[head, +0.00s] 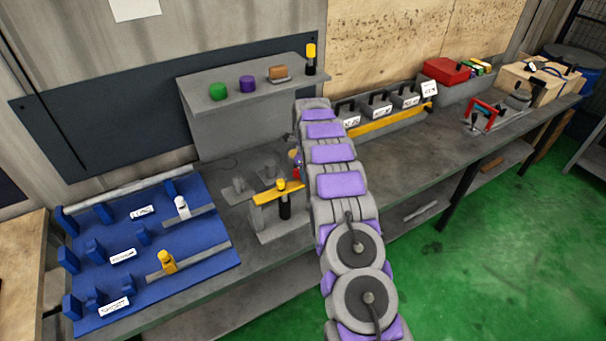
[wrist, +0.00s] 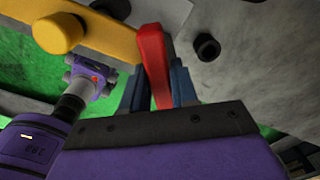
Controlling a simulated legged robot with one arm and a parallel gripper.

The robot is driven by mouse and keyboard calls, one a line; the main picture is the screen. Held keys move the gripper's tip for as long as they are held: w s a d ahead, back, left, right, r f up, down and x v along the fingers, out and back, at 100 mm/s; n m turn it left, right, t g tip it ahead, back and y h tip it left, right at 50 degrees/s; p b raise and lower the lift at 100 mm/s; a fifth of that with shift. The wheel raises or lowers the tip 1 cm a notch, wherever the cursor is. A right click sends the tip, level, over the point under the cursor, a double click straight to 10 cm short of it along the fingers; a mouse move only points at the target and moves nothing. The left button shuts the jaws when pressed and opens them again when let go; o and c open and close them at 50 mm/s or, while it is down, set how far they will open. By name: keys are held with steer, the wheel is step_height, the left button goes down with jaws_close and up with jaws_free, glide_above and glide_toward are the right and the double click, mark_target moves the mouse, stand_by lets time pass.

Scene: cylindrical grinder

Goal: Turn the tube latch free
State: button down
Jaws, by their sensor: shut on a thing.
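A red lever (wrist: 151,48), which looks like the tube latch, stands between the two blue fingers of my gripper (wrist: 158,88) in the wrist view. The fingers are closed on its lower part, and its upper end sticks out beyond them. A yellow bar with a round knob (wrist: 60,33) lies to the left of the lever. A grey metal plate with a dark bolt (wrist: 207,47) is to the right. In the head view my arm hides most of the gripper and latch. Only a small patch of red and blue shows at the arm's left edge.
On the workbench, a yellow-topped stand (head: 278,192) is just left of my arm. A blue fixture board (head: 150,250) lies further left. A grey shelf (head: 240,95) holds green, purple and brown pieces. Labelled grey boxes (head: 376,106) and a red box (head: 446,71) stand right.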

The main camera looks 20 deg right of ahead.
steer(key=shift+w+a+m, duration=0.1)
steer(key=shift+a+m, duration=0.15)
steer(key=shift+m, duration=0.25)
steer(key=m+p, duration=0.1)
steer(key=d+m+p, duration=0.1)
steer(key=m, duration=0.3)
steer(key=shift+d+f+p, duration=0.1)
steer(key=shift+d+p, duration=0.3)
steer(key=shift+m, duration=0.3)
steer(key=c, duration=1)
jaws_free()
steer(key=shift+w+d, duration=0.1)
steer(key=shift+o, duration=0.2)
